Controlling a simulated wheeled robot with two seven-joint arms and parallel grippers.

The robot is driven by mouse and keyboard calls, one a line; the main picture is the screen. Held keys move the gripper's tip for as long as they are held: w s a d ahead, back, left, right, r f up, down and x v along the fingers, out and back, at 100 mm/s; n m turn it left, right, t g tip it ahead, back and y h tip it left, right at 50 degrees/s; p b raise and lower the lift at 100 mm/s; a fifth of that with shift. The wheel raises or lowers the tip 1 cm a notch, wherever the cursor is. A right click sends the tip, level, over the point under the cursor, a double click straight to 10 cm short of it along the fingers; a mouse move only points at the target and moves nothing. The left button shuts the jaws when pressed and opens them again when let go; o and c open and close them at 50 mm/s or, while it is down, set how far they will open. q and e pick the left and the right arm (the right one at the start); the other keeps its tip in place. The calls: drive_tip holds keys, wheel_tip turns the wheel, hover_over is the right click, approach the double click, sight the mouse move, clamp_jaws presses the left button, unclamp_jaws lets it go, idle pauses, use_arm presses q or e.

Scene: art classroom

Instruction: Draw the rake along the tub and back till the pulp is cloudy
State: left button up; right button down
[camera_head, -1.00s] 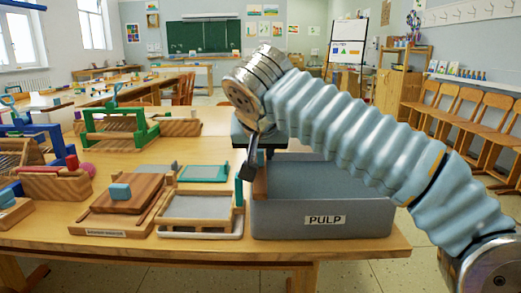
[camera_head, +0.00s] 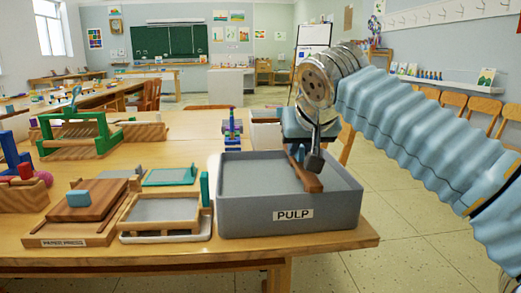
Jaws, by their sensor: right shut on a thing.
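The grey tub (camera_head: 340,218) marked PULP stands at the right end of the table and holds a flat grey surface of pulp (camera_head: 250,177). The rake (camera_head: 307,178), a brown wooden bar with a small blue part, lies slantwise in the right half of the tub. My right gripper (camera_head: 315,160) points down at it from above, shut on the rake; its fingertips partly hide the grip. Whether the pulp is cloudy I cannot tell. My left gripper is not in view.
A paper press (camera_head: 102,198) and a framed mould (camera_head: 163,210) stand left of the tub, the mould close to its wall. A teal-framed screen (camera_head: 171,177) lies behind them. A green wooden frame (camera_head: 80,135) stands farther back left.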

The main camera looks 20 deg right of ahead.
drive_tip(key=s+d, duration=0.2)
drive_tip(key=d, duration=0.5)
drive_tip(key=shift+d, duration=0.4)
drive_tip(key=shift+s, duration=0.1)
drive_tip(key=c, duration=1.2)
unclamp_jaws()
drive_tip(key=shift+d, duration=0.15)
drive_tip(key=shift+o, duration=0.4)
drive_tip(key=p+v, duration=0.3)
drive_tip(key=v, duration=1.1)
drive_tip(key=shift+p, duration=0.4)
